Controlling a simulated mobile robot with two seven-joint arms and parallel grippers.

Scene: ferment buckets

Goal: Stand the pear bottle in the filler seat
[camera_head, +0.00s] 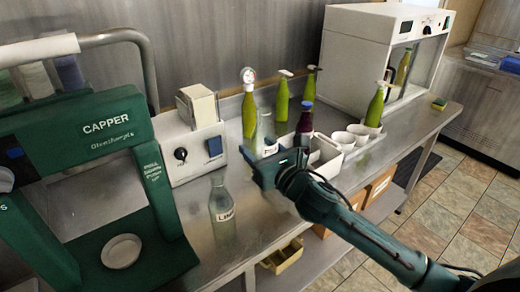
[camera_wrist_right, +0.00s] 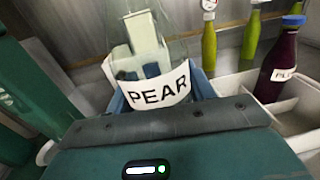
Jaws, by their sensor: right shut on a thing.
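My right gripper (camera_head: 268,165) is shut on the clear pear bottle (camera_head: 265,132) and holds it roughly upright. In the right wrist view the pear bottle (camera_wrist_right: 158,92) shows its white PEAR label between the jaws. The hand hides its base, so I cannot tell whether it touches anything. No part is marked as the filler seat. The capper has a round white seat (camera_head: 122,251). My left gripper is out of view.
Another clear labelled bottle (camera_head: 222,208) stands on the steel bench, left of my right gripper. A dark purple bottle (camera_head: 304,125) stands in a white divided crate (camera_head: 326,160). Several green bottles stand behind.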

